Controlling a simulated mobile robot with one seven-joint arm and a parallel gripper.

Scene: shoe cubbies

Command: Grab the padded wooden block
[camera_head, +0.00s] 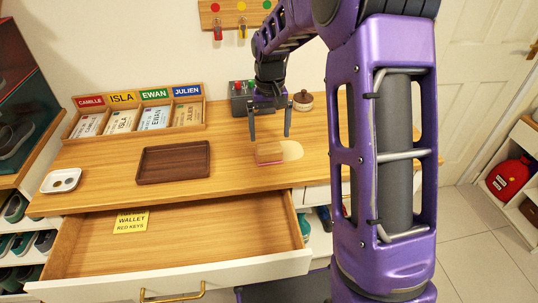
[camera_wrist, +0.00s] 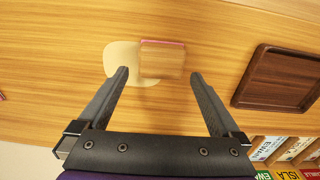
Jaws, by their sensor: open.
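The padded wooden block (camera_head: 268,153) lies on the wooden counter top, at the left edge of a pale oval patch (camera_head: 291,151). It is light brown, with a thin pinkish layer along one side in the wrist view (camera_wrist: 161,59). My gripper (camera_head: 270,136) is above the counter, pointing down, with its fingers apart and nothing between them. In the wrist view my gripper (camera_wrist: 160,75) has its fingertips on either side of the block in the picture, with gaps to both. I cannot tell exactly how high the fingertips are above the block.
A dark wooden tray (camera_head: 173,162) lies left of the block. A name-card organizer (camera_head: 135,120) and a grey box (camera_head: 240,98) stand behind. A small lidded jar (camera_head: 303,100) is at the back. An open drawer (camera_head: 170,240) juts out in front.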

